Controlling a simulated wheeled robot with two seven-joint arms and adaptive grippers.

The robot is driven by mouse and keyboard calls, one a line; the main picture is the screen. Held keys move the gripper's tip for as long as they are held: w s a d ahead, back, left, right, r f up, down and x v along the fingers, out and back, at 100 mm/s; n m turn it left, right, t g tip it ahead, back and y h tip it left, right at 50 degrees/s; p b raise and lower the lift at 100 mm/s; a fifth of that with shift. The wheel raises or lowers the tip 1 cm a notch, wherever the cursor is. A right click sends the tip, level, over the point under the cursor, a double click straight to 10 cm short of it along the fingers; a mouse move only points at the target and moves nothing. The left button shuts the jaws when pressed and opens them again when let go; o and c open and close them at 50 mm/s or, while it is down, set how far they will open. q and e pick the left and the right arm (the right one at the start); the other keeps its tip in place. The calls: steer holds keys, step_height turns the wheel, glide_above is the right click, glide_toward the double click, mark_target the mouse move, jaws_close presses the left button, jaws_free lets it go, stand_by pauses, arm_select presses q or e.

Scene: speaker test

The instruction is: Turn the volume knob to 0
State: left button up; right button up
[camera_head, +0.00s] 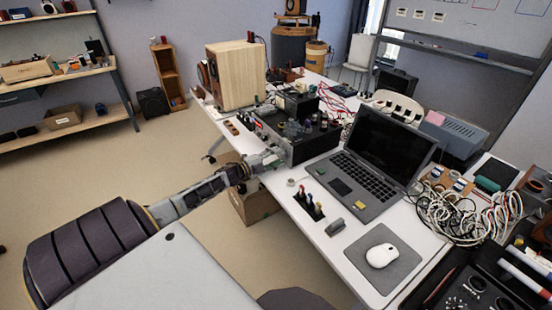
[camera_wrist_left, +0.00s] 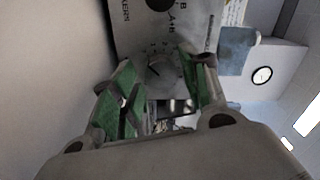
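A round grey volume knob (camera_wrist_left: 160,70) with a dark pointer line and small numbers around it is on a pale front panel (camera_wrist_left: 190,28) in the left wrist view. My left gripper (camera_wrist_left: 160,72) has its two green-padded fingers apart, one on each side of the knob in the picture; I see gaps and no clear contact. In the head view, my left gripper (camera_head: 262,161) is at the front of a black device (camera_head: 310,145) on the table, and it hides the knob there. My right gripper is not in view.
A black knob (camera_wrist_left: 160,4) is on the same panel, near an "A+B" label. The white table (camera_head: 335,248) also holds an open laptop (camera_head: 385,145), a wooden speaker (camera_head: 237,75), a mouse (camera_head: 382,255) and tangled cables (camera_head: 460,213). Open floor lies left of the table.

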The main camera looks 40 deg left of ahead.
arm_select(q)
steer(key=shift+o, duration=0.2)
steer(key=shift+s, duration=0.1)
steer(key=v, duration=1.1)
steer(key=shift+s, duration=0.35)
stand_by(0.7)
steer(key=shift+a, duration=0.15)
stand_by(0.6)
